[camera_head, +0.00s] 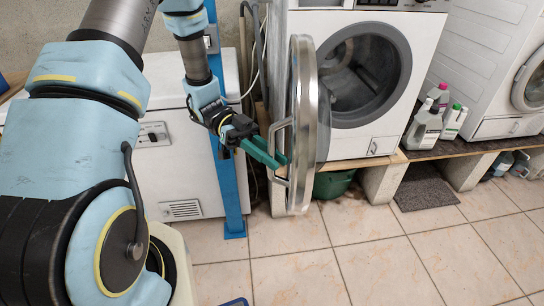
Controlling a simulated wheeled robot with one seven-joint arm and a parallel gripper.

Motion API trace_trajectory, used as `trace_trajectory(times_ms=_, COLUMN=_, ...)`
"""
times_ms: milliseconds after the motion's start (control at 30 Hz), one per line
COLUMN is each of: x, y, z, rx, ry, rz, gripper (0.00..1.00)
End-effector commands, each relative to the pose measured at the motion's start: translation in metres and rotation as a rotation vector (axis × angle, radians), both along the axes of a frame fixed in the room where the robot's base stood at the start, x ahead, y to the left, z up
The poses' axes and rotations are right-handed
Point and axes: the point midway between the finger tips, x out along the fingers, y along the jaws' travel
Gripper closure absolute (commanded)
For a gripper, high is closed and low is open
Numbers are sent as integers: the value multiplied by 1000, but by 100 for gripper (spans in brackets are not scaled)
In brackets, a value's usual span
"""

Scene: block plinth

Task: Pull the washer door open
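The washer (398,60) is white and stands at the centre right. Its round washer door (302,100) stands wide open, seen nearly edge-on, swung out from the left side of the opening. The dark drum opening (362,72) is exposed. A metal loop handle (279,127) is on the left face of the door. My gripper (276,160) has green fingers, which reach to the handle's upright bar and overlap it in the picture. Whether they grip the bar or stand slightly apart around it cannot be made out.
A blue post (231,190) stands close behind my wrist, with a white chest-type appliance (185,135) behind it. Bottles (425,125) stand on the wooden plinth at right. A grey mat (424,190) lies on the floor. The tiled floor (380,260) in front is clear.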

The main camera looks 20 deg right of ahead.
Motion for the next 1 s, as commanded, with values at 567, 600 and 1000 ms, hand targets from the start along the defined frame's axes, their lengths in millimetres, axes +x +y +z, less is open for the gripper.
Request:
trace_trajectory(times_ms=567, x=22, y=10, z=0, rx=-1, ry=-5, rz=2, gripper=67)
trace_trajectory(times_ms=600, x=29, y=13, z=0, rx=-1, ry=-3, rz=2, gripper=67)
trace_trajectory(times_ms=1000, x=91, y=41, z=8, rx=0, ry=-2, rz=1, gripper=67)
